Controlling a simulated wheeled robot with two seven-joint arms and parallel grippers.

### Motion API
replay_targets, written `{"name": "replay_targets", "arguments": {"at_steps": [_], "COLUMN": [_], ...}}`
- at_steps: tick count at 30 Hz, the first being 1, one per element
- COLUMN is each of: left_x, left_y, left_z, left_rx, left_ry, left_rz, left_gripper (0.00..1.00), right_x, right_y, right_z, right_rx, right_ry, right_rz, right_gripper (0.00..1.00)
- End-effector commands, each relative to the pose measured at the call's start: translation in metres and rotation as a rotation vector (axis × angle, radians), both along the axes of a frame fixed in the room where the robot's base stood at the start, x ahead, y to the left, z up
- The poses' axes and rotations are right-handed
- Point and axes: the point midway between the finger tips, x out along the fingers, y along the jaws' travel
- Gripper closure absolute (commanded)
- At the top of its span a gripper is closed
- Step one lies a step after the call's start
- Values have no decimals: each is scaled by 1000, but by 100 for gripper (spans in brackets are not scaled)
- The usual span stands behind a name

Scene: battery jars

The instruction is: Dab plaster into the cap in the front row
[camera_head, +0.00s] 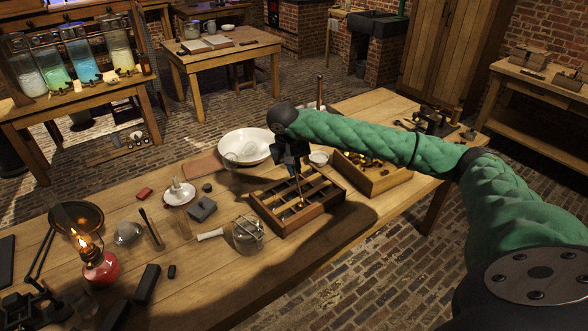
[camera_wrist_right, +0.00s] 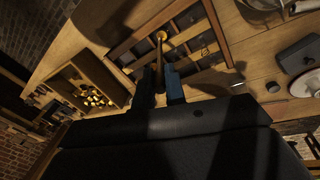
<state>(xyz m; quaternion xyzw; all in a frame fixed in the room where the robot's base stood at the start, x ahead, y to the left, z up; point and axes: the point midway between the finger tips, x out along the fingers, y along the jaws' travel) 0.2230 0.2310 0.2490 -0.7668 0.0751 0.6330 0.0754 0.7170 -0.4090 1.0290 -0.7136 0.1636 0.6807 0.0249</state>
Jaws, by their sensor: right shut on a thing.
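My right gripper (camera_head: 296,168) is shut on a thin brown rod-like tool (camera_head: 300,187), which points down into a divided wooden tray (camera_head: 262,207). In the right wrist view, the gripper (camera_wrist_right: 160,84) has its dark fingers on either side of the tool (camera_wrist_right: 158,68). A round brass piece (camera_wrist_right: 161,36) shows at the tool's far end, over the tray (camera_wrist_right: 122,48); I cannot tell whether it is a cap or the tool's tip, or whether they touch. Small items lie in the tray's compartments, too small to tell apart. My left gripper is not in view.
A white basin (camera_head: 240,143) and a small white bowl (camera_head: 319,158) stand behind the tray. An open box of brass parts (camera_head: 375,180) is to its right. A lit red lamp (camera_head: 100,268) stands at left.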

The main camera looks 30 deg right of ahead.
Motion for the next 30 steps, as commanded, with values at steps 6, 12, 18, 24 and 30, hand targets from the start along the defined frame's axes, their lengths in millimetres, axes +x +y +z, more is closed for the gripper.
{"name": "replay_targets", "arguments": {"at_steps": [6, 12, 18, 24, 30], "left_x": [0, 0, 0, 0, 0], "left_y": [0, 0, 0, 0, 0], "left_z": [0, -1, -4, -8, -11], "left_rx": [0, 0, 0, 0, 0], "left_ry": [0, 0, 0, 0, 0], "left_rz": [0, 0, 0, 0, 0], "left_gripper": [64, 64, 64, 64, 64], "right_x": [0, 0, 0, 0, 0], "right_y": [0, 0, 0, 0, 0], "right_z": [0, -1, -5, -9, -13], "right_rx": [0, 0, 0, 0, 0], "right_ry": [0, 0, 0, 0, 0], "right_rz": [0, 0, 0, 0, 0], "right_gripper": [100, 100, 100, 100, 100]}}
